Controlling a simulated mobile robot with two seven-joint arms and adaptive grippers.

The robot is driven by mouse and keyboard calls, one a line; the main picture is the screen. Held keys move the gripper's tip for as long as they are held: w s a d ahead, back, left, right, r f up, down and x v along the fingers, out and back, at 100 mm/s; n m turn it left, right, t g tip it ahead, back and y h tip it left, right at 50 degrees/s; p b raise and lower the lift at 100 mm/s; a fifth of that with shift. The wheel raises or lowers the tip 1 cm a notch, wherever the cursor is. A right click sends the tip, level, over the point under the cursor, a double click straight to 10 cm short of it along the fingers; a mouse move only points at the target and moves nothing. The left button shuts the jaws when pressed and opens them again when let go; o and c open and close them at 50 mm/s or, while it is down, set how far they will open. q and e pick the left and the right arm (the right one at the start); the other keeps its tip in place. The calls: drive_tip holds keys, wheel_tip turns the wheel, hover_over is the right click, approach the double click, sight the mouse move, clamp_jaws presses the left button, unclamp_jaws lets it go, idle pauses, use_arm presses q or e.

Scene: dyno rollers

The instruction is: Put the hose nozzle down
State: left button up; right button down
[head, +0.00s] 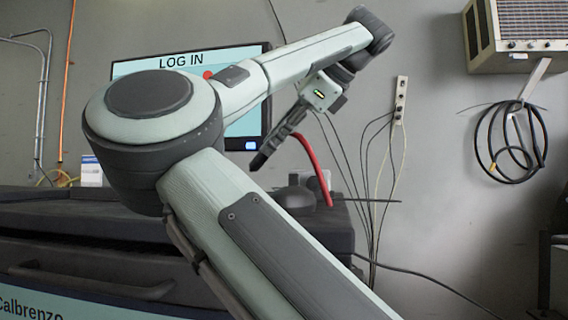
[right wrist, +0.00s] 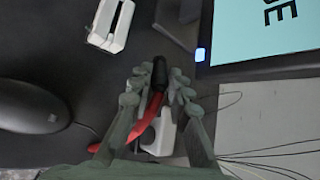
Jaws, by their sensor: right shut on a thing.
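The hose nozzle (right wrist: 152,108) has a red body and a black tip, and it sits between the fingers of my right gripper (right wrist: 157,82) in the right wrist view. The gripper is shut on it. In the head view my right gripper (head: 272,148) points down and to the left, in front of the monitor's lower right corner. A red curved piece (head: 312,168) shows beside it, above the dark cart top; I cannot tell whether it is nozzle or hose. The gap between the nozzle and the surface below is unclear. My left gripper is not in view.
A monitor (head: 150,68) reading LOG IN stands on the dark cart (head: 60,222). A black mouse (right wrist: 28,106) and a white object (right wrist: 110,26) lie on the dark surface, with bare room between them. Cables (head: 372,190) hang at the right.

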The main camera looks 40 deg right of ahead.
drive_tip(key=d+f, duration=0.1)
drive_tip(key=f, duration=0.2)
drive_tip(key=d+f, duration=0.1)
drive_tip(key=f, duration=0.1)
drive_tip(key=shift+s+d+f, duration=0.15)
drive_tip(key=shift+s+d, duration=0.1)
drive_tip(key=shift+d, duration=0.05)
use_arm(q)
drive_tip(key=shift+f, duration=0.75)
use_arm(e)
drive_tip(key=shift+f, duration=0.2)
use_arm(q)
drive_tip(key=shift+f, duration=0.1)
use_arm(e)
drive_tip(key=shift+f, duration=0.1)
drive_tip(key=c, duration=1.4)
unclamp_jaws()
drive_tip(key=shift+c, duration=0.2)
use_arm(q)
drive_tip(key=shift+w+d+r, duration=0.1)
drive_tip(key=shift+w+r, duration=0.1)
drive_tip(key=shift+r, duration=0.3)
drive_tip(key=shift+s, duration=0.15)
